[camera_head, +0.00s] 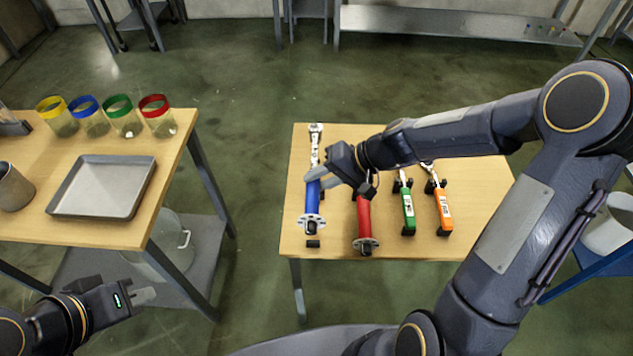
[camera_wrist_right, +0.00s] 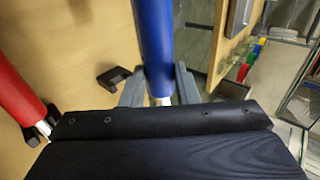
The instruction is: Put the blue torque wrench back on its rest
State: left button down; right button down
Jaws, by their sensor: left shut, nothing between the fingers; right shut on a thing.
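The blue torque wrench (camera_head: 313,196) is near the left edge of the right-hand table, its silver ratchet head toward the back and its blue handle toward the front. My right gripper (camera_head: 320,178) is shut on it where the silver shaft meets the handle. The wrist view shows the blue handle (camera_wrist_right: 154,35) between the two grey fingers (camera_wrist_right: 160,88). A black rest piece (camera_head: 313,243) shows just in front of the handle end, and another black bracket (camera_wrist_right: 115,78) shows beside the handle. Clearance under the wrench cannot be told. My left gripper (camera_head: 143,296) is shut and empty, low by the left table.
The red wrench (camera_head: 364,222) lies close to the right of the blue one; green (camera_head: 408,208) and orange (camera_head: 443,208) wrenches lie further right. The left table holds a metal tray (camera_head: 103,187) and several jars with coloured rims (camera_head: 122,117). A floor gap separates the tables.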

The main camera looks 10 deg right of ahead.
jog(key=shift+r, duration=0.1)
dwell(0.3)
jog(key=shift+s+d+b, duration=0.1)
jog(key=shift+b, duration=0.55)
notch_tip(320, 180, down, 6)
jog(key=b, duration=0.5)
jog(key=shift+r+b, duration=0.1)
jog(key=shift+b, duration=0.25)
jog(key=shift+b, duration=0.4)
dwell(0.3)
jog(key=shift+f+b, duration=1.55)
jog(key=shift+b, duration=0.2)
jog(key=c, duration=1.1)
grip_release()
jog(key=shift+o, duration=0.3)
